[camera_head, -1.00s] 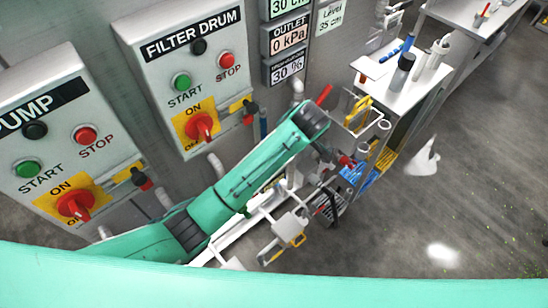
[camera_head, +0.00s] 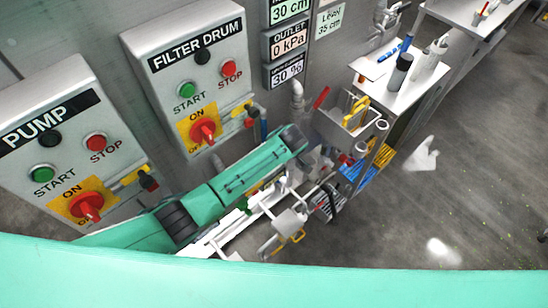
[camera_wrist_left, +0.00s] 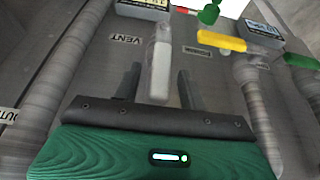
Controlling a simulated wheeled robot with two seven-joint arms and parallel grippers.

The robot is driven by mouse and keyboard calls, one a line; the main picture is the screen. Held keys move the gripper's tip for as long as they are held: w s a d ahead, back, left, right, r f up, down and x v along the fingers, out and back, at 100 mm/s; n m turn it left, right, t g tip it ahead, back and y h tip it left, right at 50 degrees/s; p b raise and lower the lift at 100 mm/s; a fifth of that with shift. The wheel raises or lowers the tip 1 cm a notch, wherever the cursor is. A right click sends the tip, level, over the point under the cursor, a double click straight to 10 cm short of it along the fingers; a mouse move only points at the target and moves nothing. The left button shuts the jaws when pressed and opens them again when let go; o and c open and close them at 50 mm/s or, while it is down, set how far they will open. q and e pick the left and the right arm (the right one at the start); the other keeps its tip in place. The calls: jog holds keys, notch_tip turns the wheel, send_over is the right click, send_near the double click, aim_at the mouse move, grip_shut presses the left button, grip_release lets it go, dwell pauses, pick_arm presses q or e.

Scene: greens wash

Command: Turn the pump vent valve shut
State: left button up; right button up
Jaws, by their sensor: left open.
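In the left wrist view, a white upright lever (camera_wrist_left: 162,48) stands right of the VENT label (camera_wrist_left: 127,39) on a grey panel; I take it for the pump vent valve's handle. My left gripper (camera_wrist_left: 158,76) is open, with one dark finger on each side of the lever's lower part. Whether either finger touches it, I cannot tell. In the head view my green left arm reaches in from the left past the control boxes, and its gripper is hidden behind the arm. The valve cannot be made out there. My right gripper is in neither view.
A yellow handle (camera_wrist_left: 222,40) and a green handle (camera_wrist_left: 301,61) are right of the lever, beside thick grey pipes (camera_wrist_left: 263,115). Open floor (camera_head: 470,190) lies at the right.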

pick_arm(q)
grip_shut()
jog(key=shift+w, duration=0.1)
jog(key=shift+w+d+f+g+y+b, duration=0.1)
jog(key=shift+w+d+g+y+b, duration=0.2)
jog(key=shift+d+b, duration=0.1)
jog(key=w+d+g+y+b, duration=0.1)
jog(key=b, duration=0.1)
jog(key=g+y+b, duration=0.1)
jog(key=b, duration=0.1)
jog(key=shift+w+d+f+m, duration=0.25)
jog(key=shift+w+d+m, duration=0.1)
jog(key=shift+w+m, duration=0.05)
grip_release()
